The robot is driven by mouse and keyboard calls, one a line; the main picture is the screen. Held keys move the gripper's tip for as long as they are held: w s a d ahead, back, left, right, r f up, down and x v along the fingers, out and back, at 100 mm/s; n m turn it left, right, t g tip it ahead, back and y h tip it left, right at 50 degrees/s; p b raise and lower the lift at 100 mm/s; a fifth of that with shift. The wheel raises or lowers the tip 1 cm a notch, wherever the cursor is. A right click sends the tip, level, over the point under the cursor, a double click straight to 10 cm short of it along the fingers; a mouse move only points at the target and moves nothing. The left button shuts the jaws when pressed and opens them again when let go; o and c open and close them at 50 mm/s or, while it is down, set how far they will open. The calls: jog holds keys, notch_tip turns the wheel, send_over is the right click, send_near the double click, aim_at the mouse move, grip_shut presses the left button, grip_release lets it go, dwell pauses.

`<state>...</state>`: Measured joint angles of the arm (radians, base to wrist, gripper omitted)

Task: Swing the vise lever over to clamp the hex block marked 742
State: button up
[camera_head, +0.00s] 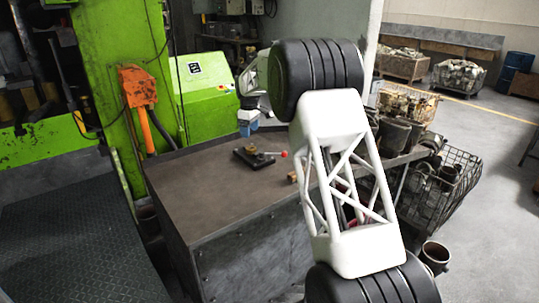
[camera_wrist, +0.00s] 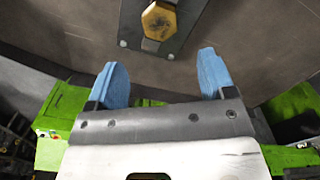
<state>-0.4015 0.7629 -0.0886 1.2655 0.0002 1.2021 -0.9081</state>
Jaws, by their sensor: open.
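The vise (camera_head: 257,161) is a small dark fixture on the bench top. Its lever ends in a red knob (camera_head: 284,154) that points to the right in the head view. A brass hex block (camera_wrist: 159,21) sits on the vise's dark base plate (camera_wrist: 136,40) at the top of the wrist view, with no legible number. My gripper (camera_head: 249,129) is above the bench, behind the vise in the head view. In the wrist view my gripper (camera_wrist: 160,58) has its blue fingers spread wide with nothing between them. The lever does not show in the wrist view.
The brown bench top (camera_head: 200,190) is mostly clear around the vise. A small brownish block (camera_head: 292,177) lies near my arm. A green machine (camera_head: 205,100) stands behind the bench. Dark pots (camera_head: 395,135) stand at the right, beside a wire basket (camera_head: 445,190).

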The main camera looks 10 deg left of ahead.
jog(key=shift+d, duration=0.1)
jog(key=c, duration=0.7)
jog(key=shift+s+d+r, duration=0.25)
jog(key=shift+s+d, duration=0.15)
grip_shut()
jog(key=shift+t+y, duration=0.9)
jog(key=shift+s+d+r, duration=0.25)
jog(key=shift+s+d, duration=0.4)
jog(key=shift+d, duration=0.05)
jog(key=shift+s+d+r, duration=0.25)
jog(key=shift+s+d, duration=0.4)
jog(key=shift+d, duration=0.1)
jog(key=shift+s+d+r, duration=0.25)
jog(key=shift+s+d, duration=0.4)
jog(key=shift+d, duration=0.05)
jog(key=s+d+t+y, duration=0.1)
jog(key=s+d+t, duration=0.3)
jog(key=s+d, duration=0.7)
jog(key=shift+s+d+r, duration=0.25)
jog(key=shift+s+r, duration=0.15)
jog(key=shift+s, duration=0.25)
